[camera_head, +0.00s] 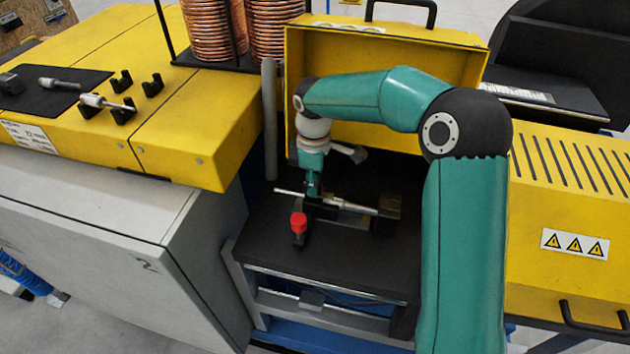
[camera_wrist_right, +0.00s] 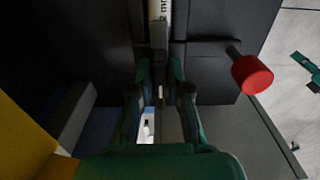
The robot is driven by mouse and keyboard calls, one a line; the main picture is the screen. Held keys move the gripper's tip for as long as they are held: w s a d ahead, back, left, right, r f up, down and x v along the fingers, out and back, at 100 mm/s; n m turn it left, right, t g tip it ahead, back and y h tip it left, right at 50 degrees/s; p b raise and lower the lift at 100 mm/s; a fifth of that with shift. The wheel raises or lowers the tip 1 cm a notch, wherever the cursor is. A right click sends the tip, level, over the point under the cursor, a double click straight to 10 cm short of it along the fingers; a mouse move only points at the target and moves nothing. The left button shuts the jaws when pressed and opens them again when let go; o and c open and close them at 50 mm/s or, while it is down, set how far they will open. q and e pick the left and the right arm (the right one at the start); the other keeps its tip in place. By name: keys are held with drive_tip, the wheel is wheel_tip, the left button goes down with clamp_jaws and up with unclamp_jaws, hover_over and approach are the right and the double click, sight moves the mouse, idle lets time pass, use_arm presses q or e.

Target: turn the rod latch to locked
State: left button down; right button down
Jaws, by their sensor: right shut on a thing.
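The rod (camera_head: 350,205) is silver, with a thick body and a thin end. It lies across the dark fixture in the open bay. Its pale, printed body also shows in the right wrist view (camera_wrist_right: 160,24). The latch is a dark arm with a red knob (camera_head: 298,222), just in front of the rod; the knob also shows in the right wrist view (camera_wrist_right: 252,74), right of the fingers. My right gripper (camera_head: 313,194) points down and is shut on the rod near its thin end. The knob is apart from the fingers. My left gripper is out of view.
The open yellow lid (camera_head: 400,45) stands behind the bay. A grey post (camera_head: 269,120) rises at its left. Copper coils (camera_head: 210,30) stand behind. Small tools on a black mat (camera_head: 60,88) lie at left. The black bay floor (camera_head: 350,262) is clear in front.

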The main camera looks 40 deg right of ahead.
drive_tip(key=shift+d+r, duration=0.1)
drive_tip(key=shift+r, duration=0.05)
drive_tip(key=c, duration=1.1)
unclamp_jaws()
wheel_tip(320, 180, up, 12)
drive_tip(key=shift+f, duration=0.1)
